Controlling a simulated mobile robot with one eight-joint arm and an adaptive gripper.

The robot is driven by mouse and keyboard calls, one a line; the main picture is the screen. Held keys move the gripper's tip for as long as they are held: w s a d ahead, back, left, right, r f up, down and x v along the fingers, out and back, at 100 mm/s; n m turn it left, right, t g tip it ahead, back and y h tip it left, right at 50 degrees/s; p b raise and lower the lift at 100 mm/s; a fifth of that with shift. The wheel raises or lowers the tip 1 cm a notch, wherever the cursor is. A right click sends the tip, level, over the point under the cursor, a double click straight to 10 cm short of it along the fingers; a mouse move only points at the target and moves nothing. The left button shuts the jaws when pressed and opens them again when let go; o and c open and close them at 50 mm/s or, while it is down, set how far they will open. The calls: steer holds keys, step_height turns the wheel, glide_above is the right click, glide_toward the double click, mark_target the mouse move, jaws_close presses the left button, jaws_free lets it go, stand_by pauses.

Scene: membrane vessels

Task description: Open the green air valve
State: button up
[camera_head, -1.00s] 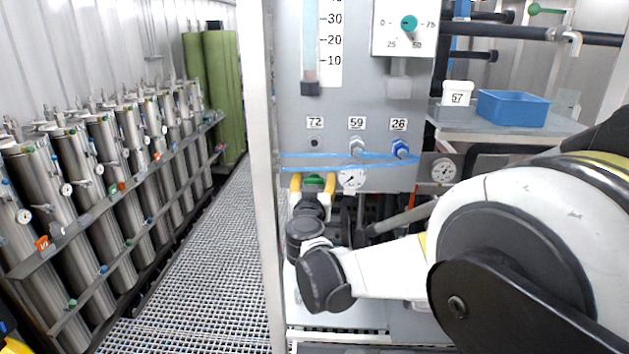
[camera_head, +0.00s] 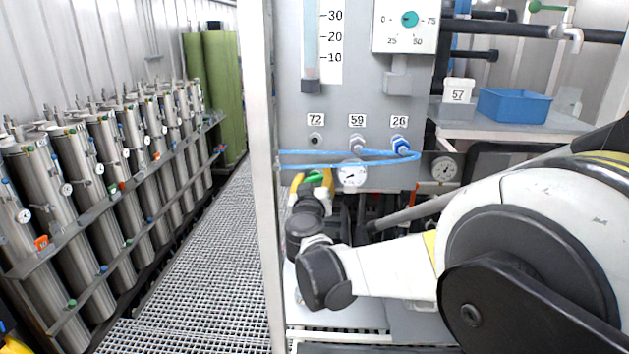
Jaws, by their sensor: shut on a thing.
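The green air valve (camera_head: 314,177) is a small green handle low on the grey panel, under the label 72 and just below the blue tube. My gripper (camera_head: 313,180) has yellow fingers, one on each side of the green handle, and is shut on it. The fingers and gripper body hide much of the handle and whatever lies below it. The gripper is tilted, with its right finger higher than its left.
A blue tube (camera_head: 350,154) runs across the panel just above my gripper. A round gauge (camera_head: 352,172) sits close to its right. A white frame post (camera_head: 259,180) stands to the left. A grated walkway (camera_head: 205,265) and steel cylinders (camera_head: 55,190) lie further left.

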steer(key=n+b, duration=0.1)
steer(key=n, duration=0.5)
steer(key=shift+f, duration=0.1)
steer(key=n+b, duration=0.1)
steer(key=n, duration=0.5)
steer(key=shift+a+n, duration=0.1)
steer(key=shift+n, duration=0.2)
stand_by(0.3)
steer(key=o, duration=0.9)
steer(key=s, duration=1.2)
steer(key=shift+a, duration=0.2)
